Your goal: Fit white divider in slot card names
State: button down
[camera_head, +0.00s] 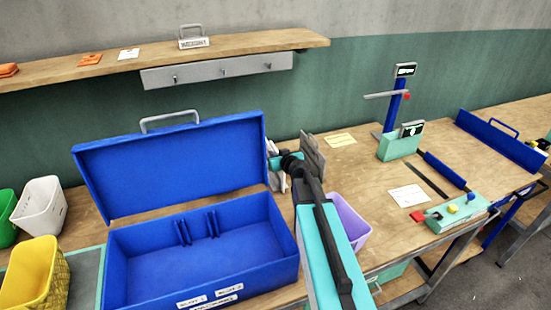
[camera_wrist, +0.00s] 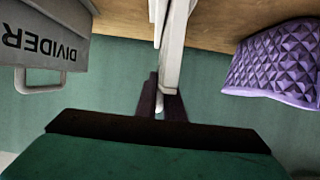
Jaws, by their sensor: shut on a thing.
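My gripper (camera_wrist: 163,104) is shut on a thin white panel, the white divider (camera_wrist: 175,45), seen nearly edge-on in the wrist view. In the head view my gripper is beside the right edge of the open blue case's lid, and my arm hides most of it. The blue case (camera_head: 128,238) stands open on the bench, lid tilted back. Two pairs of blue ribs (camera_head: 183,232) form slots inside it; no divider shows between them. Small white labels (camera_head: 229,289) are on its front; their text is too small to read surely. A card (camera_head: 408,197) lies on the bench, unreadable.
A grey piece marked DIVIDER (camera_wrist: 45,45) is left in the wrist view. A purple bin (camera_head: 350,219) is right of my arm. Yellow (camera_head: 30,272), white (camera_head: 40,205) and green bins stand left. A turquoise press (camera_head: 398,146) and control box (camera_head: 457,212) are right.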

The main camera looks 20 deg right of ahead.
jog(key=shift+r+b, duration=0.9)
jog(key=shift+r, duration=4.1)
